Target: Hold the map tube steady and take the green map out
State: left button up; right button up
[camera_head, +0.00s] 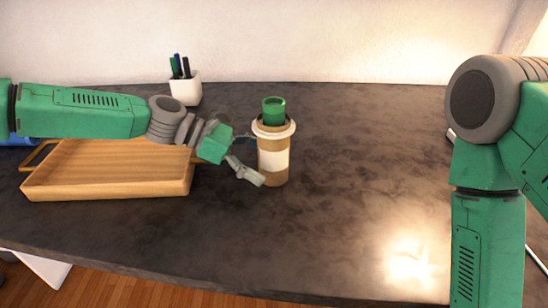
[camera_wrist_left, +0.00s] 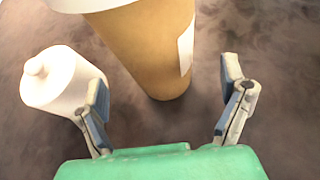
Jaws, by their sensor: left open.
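The map tube (camera_head: 271,178) is a brown cylinder with a white collar and a white label. It stands upright near the middle of the counter. The green map (camera_head: 273,112) is rolled and sticks up out of its top. My left gripper (camera_head: 254,162) is open just left of the tube, low beside its body. In the left wrist view the tube (camera_wrist_left: 150,45) rises ahead, between the two spread fingers (camera_wrist_left: 164,84). I cannot tell whether either finger touches it. My right arm shows at the right edge, but its gripper is out of view.
A wooden tray (camera_head: 108,188) lies at the left under my left arm. A white cup (camera_head: 186,88) of pens stands behind it. A white knobbed object (camera_wrist_left: 62,80) is beside the tube in the wrist view. The counter right of the tube is clear.

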pick_arm(q)
jog(key=shift+x, duration=1.05)
jog(key=shift+d+r, duration=0.1)
jog(key=c, duration=1.2)
